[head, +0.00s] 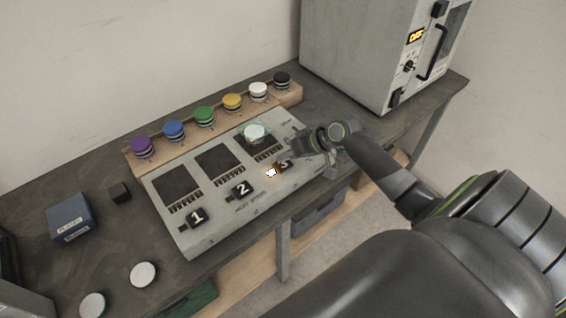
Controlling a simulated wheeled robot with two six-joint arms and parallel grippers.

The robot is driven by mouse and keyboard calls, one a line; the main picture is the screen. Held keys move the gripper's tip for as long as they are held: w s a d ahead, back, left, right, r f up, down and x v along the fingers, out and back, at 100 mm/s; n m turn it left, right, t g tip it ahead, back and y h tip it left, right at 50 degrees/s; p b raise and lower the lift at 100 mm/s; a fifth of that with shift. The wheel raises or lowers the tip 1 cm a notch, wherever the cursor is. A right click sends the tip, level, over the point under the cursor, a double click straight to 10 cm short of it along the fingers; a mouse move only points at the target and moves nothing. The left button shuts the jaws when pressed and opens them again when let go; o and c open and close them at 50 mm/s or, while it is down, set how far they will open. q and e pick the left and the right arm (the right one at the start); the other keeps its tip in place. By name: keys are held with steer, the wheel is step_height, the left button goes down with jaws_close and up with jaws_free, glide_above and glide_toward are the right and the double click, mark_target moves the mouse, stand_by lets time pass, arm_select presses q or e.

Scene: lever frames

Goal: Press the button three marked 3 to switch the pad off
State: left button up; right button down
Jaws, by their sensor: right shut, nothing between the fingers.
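The grey control panel (217,231) lies on the bench with three dark square pads along its back. Button 3 (284,164) is at the panel's right, partly hidden by my gripper. A small light (271,173) beside it glows bright white-orange. A pale round object (255,132) sits on the third pad. Button 2 (242,188) and button 1 (196,217) are further left. My right gripper (297,152) is shut and empty, its tips close beside button 3; I cannot tell whether they touch it. My left gripper is not in view.
A wooden rack (131,166) behind the panel holds a row of coloured round knobs. A blue box (69,218), a small black cube (119,193) and white discs (143,273) lie at left. A large grey cabinet (350,55) stands at the back right.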

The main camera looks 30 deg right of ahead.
mark_target(287, 165)
steer(key=shift+f, duration=0.4)
steer(key=shift+f, duration=0.25)
stand_by(0.3)
steer(key=shift+r, duration=0.1)
steer(key=shift+r+p, duration=0.6)
steer(key=shift+r, duration=0.05)
step_height(287, 165, up, 6)
steer(key=p, duration=0.5)
steer(key=shift+p, duration=0.3)
